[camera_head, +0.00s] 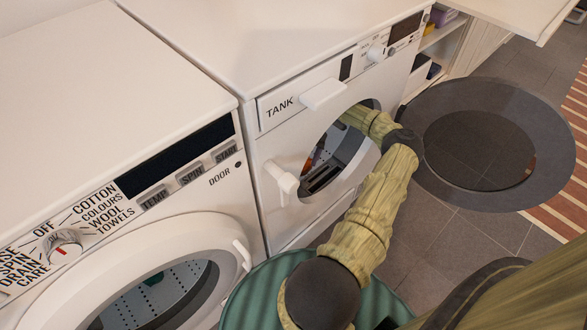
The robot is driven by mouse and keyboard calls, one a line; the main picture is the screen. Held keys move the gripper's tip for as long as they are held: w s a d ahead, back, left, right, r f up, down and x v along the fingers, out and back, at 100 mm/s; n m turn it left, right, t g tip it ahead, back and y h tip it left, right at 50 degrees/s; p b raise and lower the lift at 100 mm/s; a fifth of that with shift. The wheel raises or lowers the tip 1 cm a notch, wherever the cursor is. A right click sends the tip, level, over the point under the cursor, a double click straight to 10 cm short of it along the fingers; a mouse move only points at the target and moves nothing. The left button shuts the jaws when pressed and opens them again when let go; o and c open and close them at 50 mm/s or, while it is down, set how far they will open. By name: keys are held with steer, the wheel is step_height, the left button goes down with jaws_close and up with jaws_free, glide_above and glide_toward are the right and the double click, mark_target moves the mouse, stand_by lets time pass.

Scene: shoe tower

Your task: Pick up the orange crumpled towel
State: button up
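My arm bends over the open door of the right-hand machine and reaches into its round drum opening (335,160). My gripper is hidden inside the drum behind the rim, so its fingers do not show. Small coloured patches, some orange, some bluish, show at the left inside the drum. They are too small to tell whether they are the orange crumpled towel. No full towel shape is visible.
The round door (491,135) of the right machine is swung wide open to the right. A white handle (284,178) sticks out left of the opening. A left machine (90,110) with a closed door stands beside it. A green ribbed basket-like object (255,295) is below. Tiled floor (440,245) is clear.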

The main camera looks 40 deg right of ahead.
steer(key=w+d+n+h+b, duration=0.1)
steer(key=w+b, duration=0.1)
steer(key=b, duration=0.1)
steer(key=w+d+r+n+t+h+b, duration=0.1)
steer(key=w+d+n+b, duration=0.1)
steer(key=b, duration=0.2)
steer(key=w+d+n+t+h+b, duration=0.1)
steer(key=w+n+b, duration=0.1)
steer(key=b, duration=0.2)
steer(key=shift+w+d+r+h, duration=0.25)
steer(key=shift+d+h, duration=0.05)
steer(key=shift+d, duration=0.1)
steer(key=shift+w+d+r+n+t+b, duration=0.1)
steer(key=shift+d+r+n+t+b, duration=0.2)
steer(key=shift+r, duration=0.3)
steer(key=shift+f, duration=0.1)
steer(key=shift+w+a+f+p, duration=0.15)
steer(key=shift+f+p, duration=0.6)
steer(key=shift+p, duration=0.1)
steer(key=shift+w+a+f+b, duration=0.15)
steer(key=shift+f+b, duration=0.4)
steer(key=shift+f, duration=0.55)
steer(key=shift+w+a+f+b, duration=0.15)
steer(key=shift+f+b, duration=0.35)
steer(key=shift+f, duration=0.55)
steer(key=shift+s, duration=0.1)
